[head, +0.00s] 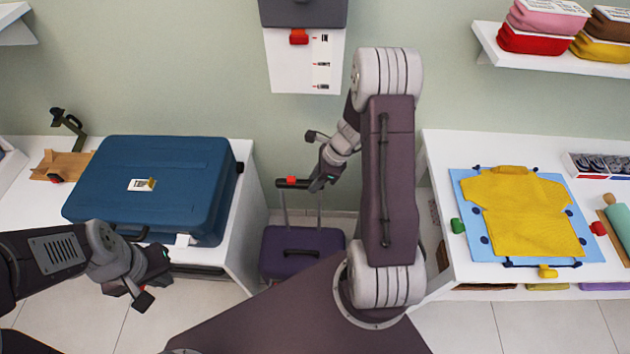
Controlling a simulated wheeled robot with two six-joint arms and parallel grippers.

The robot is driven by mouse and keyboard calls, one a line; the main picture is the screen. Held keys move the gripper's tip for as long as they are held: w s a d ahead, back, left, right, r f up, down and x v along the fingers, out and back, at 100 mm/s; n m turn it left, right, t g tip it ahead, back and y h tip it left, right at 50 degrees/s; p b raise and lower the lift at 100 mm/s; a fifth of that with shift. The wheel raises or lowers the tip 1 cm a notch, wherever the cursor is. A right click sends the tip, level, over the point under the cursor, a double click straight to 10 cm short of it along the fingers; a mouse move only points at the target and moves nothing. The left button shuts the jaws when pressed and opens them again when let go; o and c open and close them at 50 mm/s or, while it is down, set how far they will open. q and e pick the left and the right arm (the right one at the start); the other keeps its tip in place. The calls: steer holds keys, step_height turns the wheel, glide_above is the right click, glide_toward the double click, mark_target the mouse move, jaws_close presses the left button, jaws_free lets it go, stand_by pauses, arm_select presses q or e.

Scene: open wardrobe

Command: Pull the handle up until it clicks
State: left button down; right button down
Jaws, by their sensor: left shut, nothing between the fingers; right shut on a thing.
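A purple suitcase (303,253) stands upright on the floor between the two white tables. Its telescopic handle is extended, with two thin rods leading up to a dark grip bar (284,184) that carries a red button (291,180). My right gripper (314,184) is shut on the right part of the handle's grip bar, and my arm hides some of that end. My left gripper (143,288) is shut and empty, in front of the blue suitcase on the left table. Whether the rods are locked cannot be told.
A closed blue suitcase (165,175) lies on the left table (240,205). A yellow shirt (525,215) lies on a blue board on the right table (440,165). A white wall panel (305,75) with a red part hangs above the purple suitcase. Folded clothes (545,25) sit on an upper right shelf.

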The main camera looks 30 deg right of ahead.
steer(key=shift+r, duration=0.75)
steer(key=shift+w+d, duration=0.1)
steer(key=shift+w, duration=0.15)
arm_select(q)
steer(key=shift+w+r, duration=0.15)
steer(key=shift+r, duration=0.45)
arm_select(e)
steer(key=c, duration=1.1)
jaws_free()
steer(key=shift+s, duration=0.2)
arm_select(q)
steer(key=shift+r+p, duration=0.65)
steer(key=shift+p, duration=0.15)
arm_select(e)
steer(key=v, duration=0.9)
